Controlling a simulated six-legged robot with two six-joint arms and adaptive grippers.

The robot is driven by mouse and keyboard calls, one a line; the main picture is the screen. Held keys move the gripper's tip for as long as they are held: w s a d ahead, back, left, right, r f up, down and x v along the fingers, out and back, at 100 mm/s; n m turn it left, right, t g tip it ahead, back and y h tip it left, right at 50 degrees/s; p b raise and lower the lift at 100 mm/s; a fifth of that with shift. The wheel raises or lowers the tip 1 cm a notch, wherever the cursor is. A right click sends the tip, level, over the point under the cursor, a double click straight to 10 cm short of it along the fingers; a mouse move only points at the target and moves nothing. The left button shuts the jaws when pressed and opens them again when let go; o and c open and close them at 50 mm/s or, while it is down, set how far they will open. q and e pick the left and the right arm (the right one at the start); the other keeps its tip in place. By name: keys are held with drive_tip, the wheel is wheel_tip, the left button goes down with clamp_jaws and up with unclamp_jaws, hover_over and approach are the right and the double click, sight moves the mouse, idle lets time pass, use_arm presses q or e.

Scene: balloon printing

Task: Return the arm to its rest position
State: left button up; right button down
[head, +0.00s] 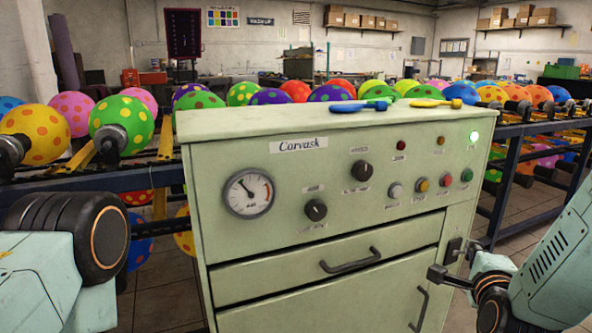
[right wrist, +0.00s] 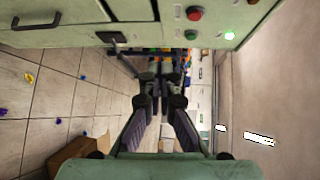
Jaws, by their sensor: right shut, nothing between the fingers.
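The pale green Corvask cabinet (head: 330,160) stands in front of me with a gauge, knobs, coloured buttons and a lit green lamp (head: 474,137). My right gripper (head: 440,274) is at the cabinet's front right edge in the head view, close to a dark switch-like fitting (head: 453,250). In the right wrist view its fingers (right wrist: 162,78) are together with nothing between them, and the cabinet front (right wrist: 70,35) is at the upper left. I cannot tell whether the gripper touches the cabinet. Only part of my left arm shows at the left; its gripper is out of view.
Racks (head: 150,178) of spotted balloons (head: 122,123) stand behind and on both sides. Coloured paddle-like items (head: 362,106) lie on the cabinet top. A cardboard box (right wrist: 82,155) is on the tiled floor at lower left in the right wrist view. A wall (right wrist: 275,110) is at its right.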

drive_tip(key=s+a+f+n+g+y+p, duration=0.15)
drive_tip(key=s+a+f+n+g, duration=0.25)
drive_tip(key=s+f+n, duration=0.4)
drive_tip(key=s+a+f+n+g+y+p, duration=0.1)
drive_tip(key=s+a+f+n+g+y, duration=0.25)
drive_tip(key=s+f+n, duration=0.4)
drive_tip(key=s+a+f+n+g+p, duration=0.1)
drive_tip(key=s+f+n+g, duration=0.2)
drive_tip(key=s, duration=0.8)
drive_tip(key=s+a+f+n+g+p, duration=0.2)
drive_tip(key=s+f+g, duration=0.3)
drive_tip(key=s, duration=0.6)
wheel_tip(320, 180, down, 2)
drive_tip(key=shift+a+f+n, duration=0.1)
drive_tip(key=shift+a+n, duration=0.2)
drive_tip(key=shift+n, duration=0.45)
drive_tip(key=shift+y, duration=0.3)
drive_tip(key=shift+s, duration=0.15)
